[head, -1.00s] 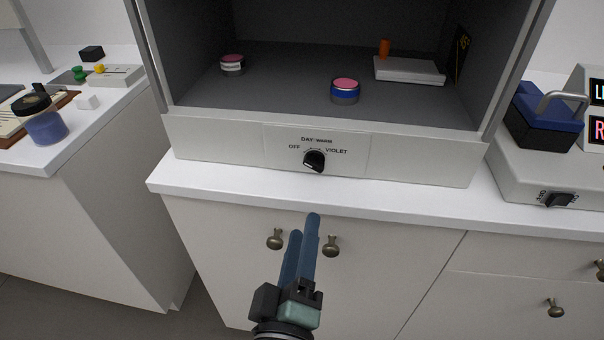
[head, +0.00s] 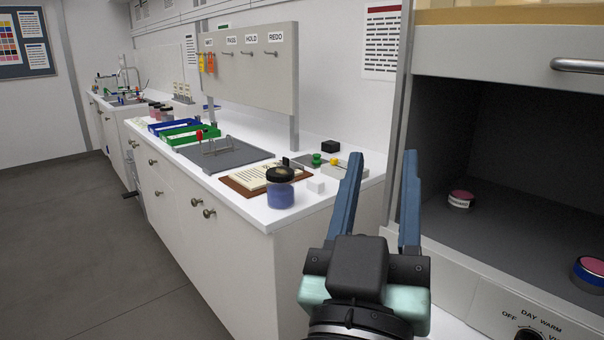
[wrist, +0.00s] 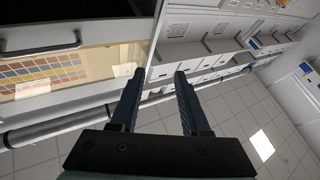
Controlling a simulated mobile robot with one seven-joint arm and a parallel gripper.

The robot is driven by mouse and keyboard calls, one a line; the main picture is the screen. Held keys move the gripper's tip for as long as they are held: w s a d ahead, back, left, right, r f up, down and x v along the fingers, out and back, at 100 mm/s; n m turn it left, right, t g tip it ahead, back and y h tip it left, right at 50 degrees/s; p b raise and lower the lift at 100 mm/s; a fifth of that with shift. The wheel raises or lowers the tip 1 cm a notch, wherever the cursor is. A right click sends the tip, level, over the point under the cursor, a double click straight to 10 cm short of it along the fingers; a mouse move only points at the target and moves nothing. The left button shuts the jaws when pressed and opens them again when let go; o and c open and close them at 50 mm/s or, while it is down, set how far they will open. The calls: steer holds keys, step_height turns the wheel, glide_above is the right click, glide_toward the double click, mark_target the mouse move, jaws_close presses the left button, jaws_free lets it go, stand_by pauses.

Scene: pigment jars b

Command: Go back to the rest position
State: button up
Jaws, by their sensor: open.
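My gripper (head: 382,200) is raised in front of the grey viewing booth (head: 470,150) in the head view, with its two blue fingers spread apart and nothing between them. The booth holds a jar with a pink top and white side (head: 461,199) and a jar with a pink top and blue side (head: 590,270), cut by the right edge.
The left counter bears a black-lidded jar of blue pigment (head: 281,188), a clipboard (head: 245,184), a green tray (head: 190,134) and a blue tray (head: 163,126). A hook board (head: 250,70) stands behind them. The floor (head: 60,230) at left is clear.

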steer(key=s+a+r+n+t+y+p, duration=0.1)
steer(key=s+a+r+t+y, duration=0.25)
steer(key=r, duration=0.45)
steer(key=s+a+r+t+y+p, duration=0.1)
steer(key=s+a+r+t+y, duration=0.2)
steer(key=r, duration=0.5)
step_height(320, 180, up, 16)
steer(key=g+p, duration=0.1)
steer(key=p, duration=1.6)
steer(key=shift+w+a+r, duration=0.25)
steer(key=shift+w+a, duration=0.15)
steer(key=shift+a, duration=0.05)
